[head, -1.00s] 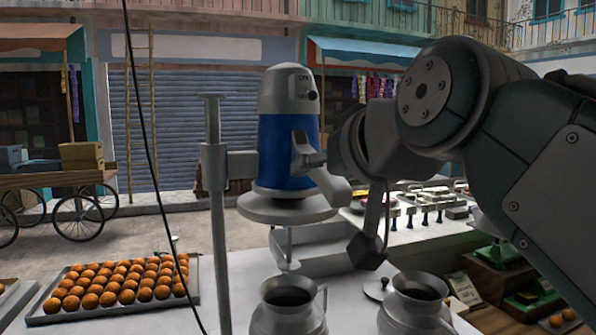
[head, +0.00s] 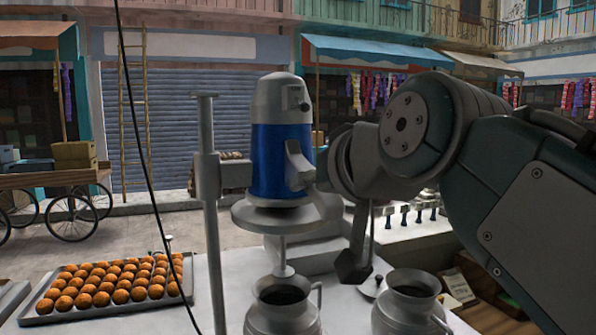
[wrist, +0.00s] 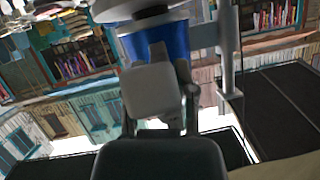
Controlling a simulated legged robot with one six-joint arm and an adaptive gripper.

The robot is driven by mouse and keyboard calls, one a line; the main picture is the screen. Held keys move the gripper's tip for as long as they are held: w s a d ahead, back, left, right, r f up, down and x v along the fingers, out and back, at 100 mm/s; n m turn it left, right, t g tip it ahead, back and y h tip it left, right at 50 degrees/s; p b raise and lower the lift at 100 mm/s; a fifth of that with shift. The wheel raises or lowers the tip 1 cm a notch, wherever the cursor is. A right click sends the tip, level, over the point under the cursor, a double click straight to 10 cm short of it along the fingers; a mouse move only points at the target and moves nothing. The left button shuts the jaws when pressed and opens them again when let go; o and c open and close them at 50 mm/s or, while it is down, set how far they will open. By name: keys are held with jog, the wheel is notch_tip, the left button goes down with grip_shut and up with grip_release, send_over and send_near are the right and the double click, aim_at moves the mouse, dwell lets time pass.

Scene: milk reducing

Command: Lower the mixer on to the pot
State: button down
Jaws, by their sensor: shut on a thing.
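The mixer (head: 281,160) has a blue and grey body on a vertical stand pole (head: 207,240) in the head view. A pale disc sits under its body, and a thin shaft with a small round end hangs below. The shaft's end is just above the open mouth of the metal pot (head: 285,312), roughly over it. My gripper (head: 312,178) is shut on the mixer's side handle, at the right of the blue body. The exact finger contact is partly hidden. The mixer's blue body also shows in the wrist view (wrist: 170,42).
A second metal pot (head: 412,305) stands close on the right. A tray (head: 110,308) of round orange-brown balls lies at the left. A dark cable (head: 150,180) hangs at the left of the stand. A grey block stands behind the shaft.

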notch_tip(320, 180, down, 14)
dwell(0.4)
jog(key=shift+c, duration=2.2)
grip_release()
jog(key=shift+r, duration=0.1)
jog(key=shift+r, duration=0.15)
jog(key=v, duration=1.2)
